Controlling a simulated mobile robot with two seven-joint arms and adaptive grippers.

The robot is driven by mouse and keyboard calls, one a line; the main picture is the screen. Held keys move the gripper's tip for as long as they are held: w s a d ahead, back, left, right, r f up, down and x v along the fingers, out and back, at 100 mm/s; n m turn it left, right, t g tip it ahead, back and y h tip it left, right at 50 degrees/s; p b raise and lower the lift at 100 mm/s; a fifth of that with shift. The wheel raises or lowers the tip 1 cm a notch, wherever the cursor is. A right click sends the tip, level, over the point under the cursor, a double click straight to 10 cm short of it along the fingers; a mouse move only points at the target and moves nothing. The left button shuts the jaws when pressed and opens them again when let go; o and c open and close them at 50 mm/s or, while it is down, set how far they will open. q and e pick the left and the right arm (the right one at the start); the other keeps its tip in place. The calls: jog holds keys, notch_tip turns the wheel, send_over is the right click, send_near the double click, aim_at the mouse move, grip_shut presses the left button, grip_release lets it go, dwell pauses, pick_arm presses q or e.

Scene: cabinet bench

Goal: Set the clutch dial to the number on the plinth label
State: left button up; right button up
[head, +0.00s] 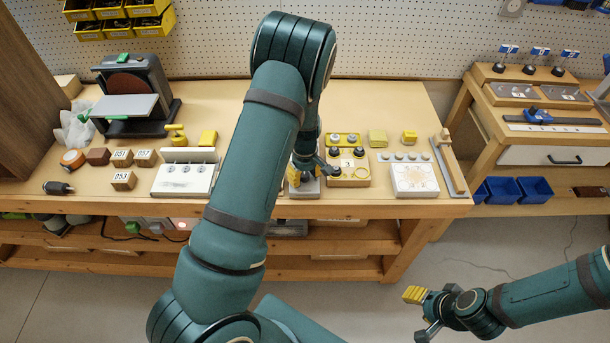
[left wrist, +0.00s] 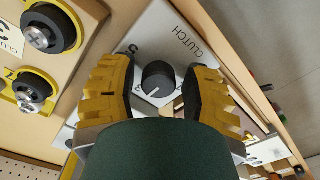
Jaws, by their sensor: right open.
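The clutch dial (left wrist: 158,76) is a dark round knob with a white pointer line, on a light panel marked CLUTCH (left wrist: 188,40). A label with a 3 (head: 348,163) is on the neighbouring wooden block. My right gripper (head: 421,312) is open and empty.
The wooden block (head: 349,182) with several dark knobs stands directly right of the clutch panel. A white switch box (head: 184,180) stands left, and a white panel (head: 414,180) right. My right gripper is over clear floor in front of the bench (head: 380,208).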

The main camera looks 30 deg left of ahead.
pick_arm(q)
notch_tip(320, 180, up, 12)
dwell(0.6)
jog(key=m, duration=0.2)
send_over(305, 175)
jog(key=s+d, duration=0.2)
jog(key=d, duration=0.1)
jog(key=f, duration=0.6)
jog(key=shift+s+a, duration=0.1)
jog(key=shift+s, duration=0.1)
jog(key=s+d+f+m+t+h, duration=0.1)
jog(key=s+d+f+m+h, duration=0.1)
jog(key=s+d+f+m, duration=0.2)
jog(key=s+d+f+m+t+h, duration=0.1)
jog(key=s+d+f+m, duration=0.4)
jog(key=s+d, duration=0.5)
jog(key=d+f+h, duration=0.1)
jog(key=d, duration=0.3)
jog(key=shift+d+f+b, duration=0.25)
jog(key=shift+d+b, duration=0.05)
jog(key=shift+d, duration=0.1)
